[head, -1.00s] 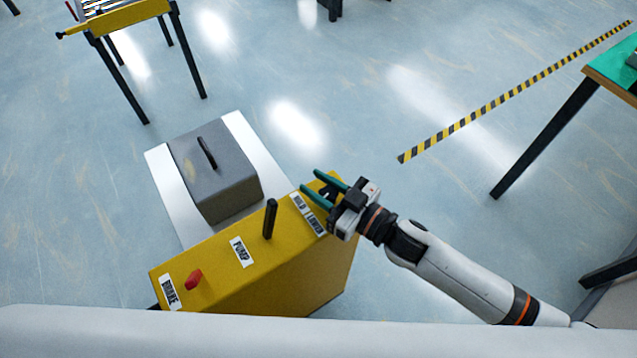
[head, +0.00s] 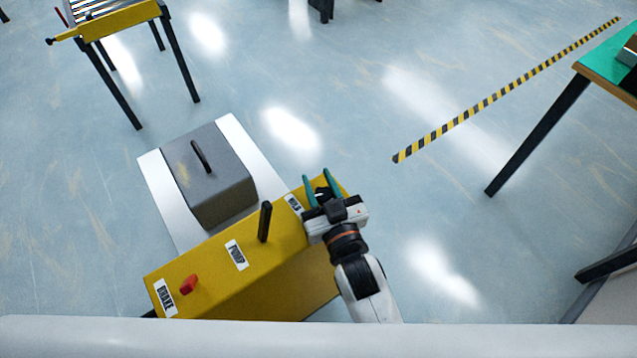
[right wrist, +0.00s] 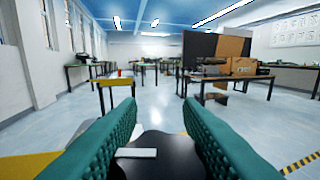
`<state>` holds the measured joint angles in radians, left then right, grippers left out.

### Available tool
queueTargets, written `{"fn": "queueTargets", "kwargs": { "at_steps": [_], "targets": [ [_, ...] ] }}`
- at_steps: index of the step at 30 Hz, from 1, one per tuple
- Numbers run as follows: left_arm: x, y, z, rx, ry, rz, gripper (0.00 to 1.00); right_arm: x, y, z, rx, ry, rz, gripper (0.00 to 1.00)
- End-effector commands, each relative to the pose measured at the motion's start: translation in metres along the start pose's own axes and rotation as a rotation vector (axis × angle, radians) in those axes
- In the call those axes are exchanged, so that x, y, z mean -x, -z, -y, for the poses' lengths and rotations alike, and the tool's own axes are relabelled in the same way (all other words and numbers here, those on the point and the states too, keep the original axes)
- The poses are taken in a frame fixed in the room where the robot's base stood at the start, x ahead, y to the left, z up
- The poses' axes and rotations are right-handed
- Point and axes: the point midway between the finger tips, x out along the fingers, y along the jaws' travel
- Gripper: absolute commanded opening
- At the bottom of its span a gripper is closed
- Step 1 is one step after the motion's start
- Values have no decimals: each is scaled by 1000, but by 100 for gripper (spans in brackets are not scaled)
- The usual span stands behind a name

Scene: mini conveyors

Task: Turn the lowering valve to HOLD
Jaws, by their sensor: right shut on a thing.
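The yellow control box (head: 240,275) bears the black lowering valve at its right end, largely hidden by my gripper in the head view. In the right wrist view, the black valve knob (right wrist: 165,165) with a white mark (right wrist: 136,153) lies between the green fingers. My right gripper (head: 318,182) is shut on the valve, fingers pointing away from me. The HOLD label (head: 293,203) shows just left of the gripper. The LOWER label is hidden behind the gripper. My left gripper is out of view.
The box top also has a black pump lever (head: 265,222) close left of the gripper and a red brake knob (head: 188,285). A grey block with a handle (head: 215,185) sits on a white platform (head: 160,185) behind. A green-topped table (head: 603,62) stands right.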

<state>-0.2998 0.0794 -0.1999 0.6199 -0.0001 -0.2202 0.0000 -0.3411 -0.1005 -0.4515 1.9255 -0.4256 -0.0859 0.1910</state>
Motion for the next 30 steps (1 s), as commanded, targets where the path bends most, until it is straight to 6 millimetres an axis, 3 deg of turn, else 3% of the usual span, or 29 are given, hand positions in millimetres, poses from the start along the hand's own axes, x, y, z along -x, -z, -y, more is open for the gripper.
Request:
{"fn": "queueTargets", "kwargs": {
  "at_steps": [14, 15, 18, 30],
  "targets": [
    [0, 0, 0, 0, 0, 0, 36, -1, -2, 1, 2, 13, 6, 10],
    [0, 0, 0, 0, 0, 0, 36, -1, -2, 1, 2, 13, 6, 37],
    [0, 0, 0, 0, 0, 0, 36, -1, -2, 0, 1, 12, 5, 54],
    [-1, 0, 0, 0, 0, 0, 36, 8, 0, 0, 0, 12, 1, 54]
  ]
}}
